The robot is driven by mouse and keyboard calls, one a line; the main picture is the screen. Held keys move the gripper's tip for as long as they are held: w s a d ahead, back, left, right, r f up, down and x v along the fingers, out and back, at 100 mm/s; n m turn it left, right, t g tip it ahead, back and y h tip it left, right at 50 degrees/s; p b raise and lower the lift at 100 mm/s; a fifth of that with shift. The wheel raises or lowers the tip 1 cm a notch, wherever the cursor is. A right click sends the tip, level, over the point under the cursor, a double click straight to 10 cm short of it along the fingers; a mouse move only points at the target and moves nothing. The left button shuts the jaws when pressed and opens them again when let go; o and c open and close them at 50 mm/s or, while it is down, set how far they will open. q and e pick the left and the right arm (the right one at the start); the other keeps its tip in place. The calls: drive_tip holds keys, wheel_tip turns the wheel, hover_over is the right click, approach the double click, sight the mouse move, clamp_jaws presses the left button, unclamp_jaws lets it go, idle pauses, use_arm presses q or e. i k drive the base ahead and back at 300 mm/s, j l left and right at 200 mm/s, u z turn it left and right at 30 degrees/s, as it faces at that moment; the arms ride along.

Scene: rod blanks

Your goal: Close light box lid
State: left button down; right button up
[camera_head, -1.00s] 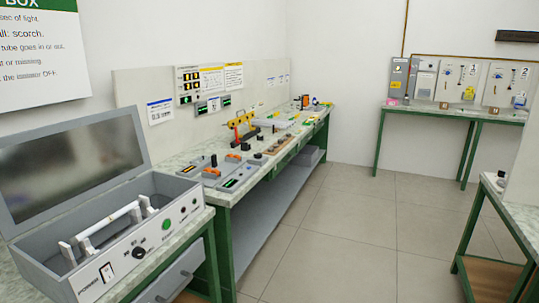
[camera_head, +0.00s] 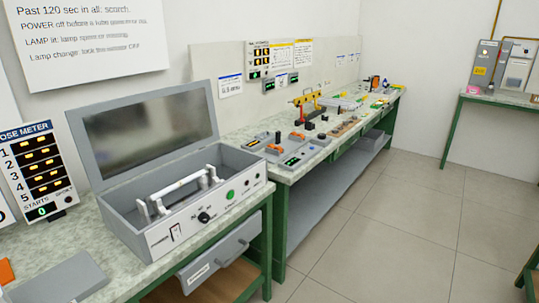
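The light box (camera_head: 190,228) is a grey case on the near left bench, with a switch, a black knob and a green button on its pale front panel. Its lid (camera_head: 148,136) stands up, leaning back on the rear edge, so the box is open. A white tube (camera_head: 180,186) on white holders shows inside. Neither of my grippers is in view.
A dose meter (camera_head: 36,170) stands left of the box. A grey flat block (camera_head: 66,280) lies at the bench's near left. A drawer (camera_head: 222,262) below the box sticks out. A long bench (camera_head: 290,172) with several tools runs behind.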

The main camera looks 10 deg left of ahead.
sight(117, 140)
drive_tip(key=j, duration=0.75)
drive_tip(key=i+j, duration=0.15)
drive_tip(key=j, duration=0.65)
